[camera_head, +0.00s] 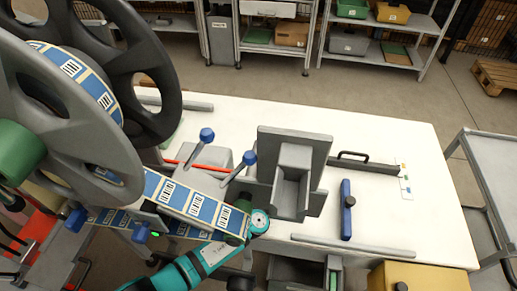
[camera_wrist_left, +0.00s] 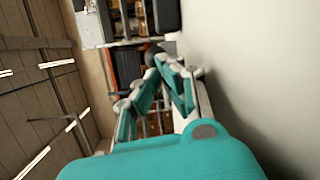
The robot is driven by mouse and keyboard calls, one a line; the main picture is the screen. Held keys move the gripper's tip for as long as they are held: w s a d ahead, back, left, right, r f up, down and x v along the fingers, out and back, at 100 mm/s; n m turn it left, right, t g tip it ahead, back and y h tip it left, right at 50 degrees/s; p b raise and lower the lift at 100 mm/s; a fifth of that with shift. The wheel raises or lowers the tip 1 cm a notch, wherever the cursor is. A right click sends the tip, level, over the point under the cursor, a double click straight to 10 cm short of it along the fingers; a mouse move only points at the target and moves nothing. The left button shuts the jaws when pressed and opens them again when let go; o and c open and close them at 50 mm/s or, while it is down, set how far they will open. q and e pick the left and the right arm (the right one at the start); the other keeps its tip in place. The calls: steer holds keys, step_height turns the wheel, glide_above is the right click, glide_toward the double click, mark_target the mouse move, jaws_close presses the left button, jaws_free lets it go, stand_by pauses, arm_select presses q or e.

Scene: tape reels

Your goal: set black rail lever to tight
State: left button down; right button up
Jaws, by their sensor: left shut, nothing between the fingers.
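A black handle (camera_head: 353,155) stands on a grey rail (camera_head: 375,165) toward the right of the white table in the head view. I cannot tell whether it is the black rail lever, nor its setting. Small coloured marks (camera_head: 406,183) lie by the rail's right end. A teal arm of mine comes in from below at the lower middle, under the label strip; no gripper fingers can be made out there. In the left wrist view my left gripper (camera_wrist_left: 159,62) is shut and empty, its teal links meeting near the centre. My right gripper is not in view.
Large reels (camera_head: 70,95) with a blue label strip (camera_head: 183,199) fill the left. Two blue-knobbed levers (camera_head: 207,135) (camera_head: 250,157) and a grey block fixture (camera_head: 292,165) stand mid-table. A blue bar (camera_head: 347,215) with a dark knob lies right. The table's (camera_head: 430,225) right end is clear.

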arm_select(q)
steer(key=v, duration=1.2)
steer(key=shift+f, duration=0.1)
